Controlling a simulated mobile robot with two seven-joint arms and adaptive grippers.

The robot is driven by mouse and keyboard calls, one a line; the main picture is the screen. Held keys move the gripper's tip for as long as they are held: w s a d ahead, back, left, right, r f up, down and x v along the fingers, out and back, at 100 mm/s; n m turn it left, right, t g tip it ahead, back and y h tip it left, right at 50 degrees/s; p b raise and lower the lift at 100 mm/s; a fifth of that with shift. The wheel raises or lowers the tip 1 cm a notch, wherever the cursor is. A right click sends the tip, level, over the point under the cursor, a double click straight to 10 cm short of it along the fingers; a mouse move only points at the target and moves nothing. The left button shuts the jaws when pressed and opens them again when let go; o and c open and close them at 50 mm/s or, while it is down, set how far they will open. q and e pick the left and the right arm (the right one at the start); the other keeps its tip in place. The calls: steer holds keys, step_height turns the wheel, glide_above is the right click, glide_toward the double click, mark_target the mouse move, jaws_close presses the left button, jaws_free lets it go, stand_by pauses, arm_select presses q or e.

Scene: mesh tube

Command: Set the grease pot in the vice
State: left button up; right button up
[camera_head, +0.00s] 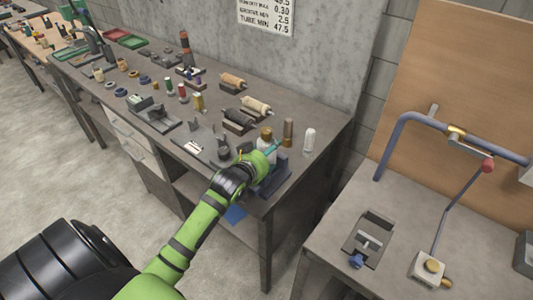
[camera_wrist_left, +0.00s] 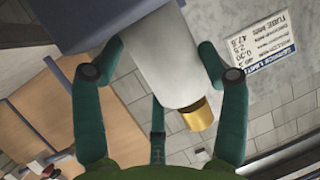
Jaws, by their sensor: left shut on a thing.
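The grease pot, a white cylinder with a brass-coloured cap (camera_head: 266,133), is at the front right of the long grey bench. My left gripper (camera_head: 268,153) is around it. In the left wrist view the green fingers of the gripper (camera_wrist_left: 163,60) are closed on both sides of the white body of the pot (camera_wrist_left: 165,65), cap pointing down in that picture. A blue-grey block (camera_head: 277,178) lies right beside the gripper and shows past the pot's base in the wrist view. A small grey vice-like clamp with a blue knob (camera_head: 369,238) stands on the right bench. My right gripper is not seen.
A brown cylinder (camera_head: 288,132) and a white capped tube (camera_head: 309,140) stand close behind the pot. Rollers on dark stands (camera_head: 238,120) and several small parts fill the bench to the left. A bent-pipe lever rig (camera_head: 440,135) stands on the right bench.

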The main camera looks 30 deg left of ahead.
arm_select(q)
steer(key=shift+f, duration=0.35)
steer(key=shift+f+p, duration=0.15)
steer(key=shift+p, duration=0.35)
stand_by(1.1)
steer(key=shift+p, duration=0.65)
stand_by(0.5)
steer(key=o, duration=1.4)
steer(key=shift+o, duration=0.2)
steer(key=shift+s, duration=0.1)
steer(key=shift+d+f, duration=0.1)
steer(key=r+v, duration=0.1)
steer(key=v, duration=1.1)
